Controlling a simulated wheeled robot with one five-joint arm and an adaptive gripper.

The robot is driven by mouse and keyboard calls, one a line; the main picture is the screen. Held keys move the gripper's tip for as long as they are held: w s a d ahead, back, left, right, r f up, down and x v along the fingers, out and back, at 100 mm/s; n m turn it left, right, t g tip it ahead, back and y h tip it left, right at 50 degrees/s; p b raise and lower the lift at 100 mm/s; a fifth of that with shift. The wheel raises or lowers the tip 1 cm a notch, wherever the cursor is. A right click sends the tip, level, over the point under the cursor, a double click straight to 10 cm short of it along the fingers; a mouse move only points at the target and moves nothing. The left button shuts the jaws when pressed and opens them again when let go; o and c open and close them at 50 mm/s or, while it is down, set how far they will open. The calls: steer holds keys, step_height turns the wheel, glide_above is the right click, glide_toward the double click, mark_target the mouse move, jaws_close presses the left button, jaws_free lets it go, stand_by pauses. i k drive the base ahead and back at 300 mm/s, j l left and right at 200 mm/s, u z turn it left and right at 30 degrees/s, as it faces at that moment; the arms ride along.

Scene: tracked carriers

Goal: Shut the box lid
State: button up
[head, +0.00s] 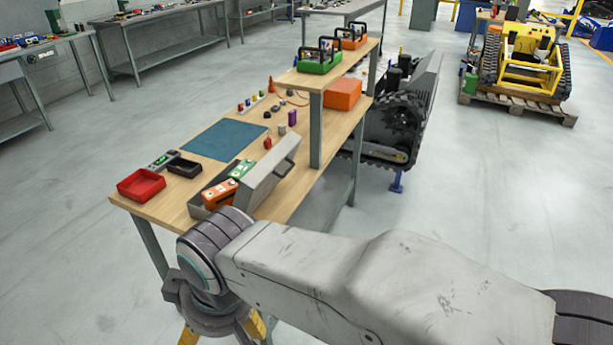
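A grey box (193,207) stands near the front edge of the wooden workbench (145,204). Its lid (262,186), with a handle on it, is open and stands tilted up along the box's right side. An orange device (219,194) and a green device (241,169) are in or over the box; my arm hides the near end. My gripper (222,332) is low at the bottom edge, in front of the bench and below the box in the picture, apart from the lid. Its yellow-marked fingers are spread, but their tips are cut off by the frame.
A red tray (141,185) and a black tray (184,167) lie left of the box. A blue mat (224,140) and small parts lie behind it. A raised shelf (325,75) on a grey post (316,130) stands right. Floor (480,190) to the right is clear.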

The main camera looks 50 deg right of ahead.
mark_target(253, 188)
steer(key=i+l, duration=0.1)
steer(key=l, duration=0.85)
steer(key=i+l+z, duration=0.1)
steer(key=l, duration=0.35)
steer(key=i+l, duration=0.15)
steer(key=l, duration=0.35)
steer(key=k+j+u, duration=0.1)
steer(key=j, duration=0.5)
steer(key=k+j+u, duration=0.15)
steer(key=j, duration=0.45)
steer(key=k+j+u, duration=0.1)
steer(key=j, duration=0.5)
steer(key=k+j+u, duration=0.15)
steer(key=j, duration=0.45)
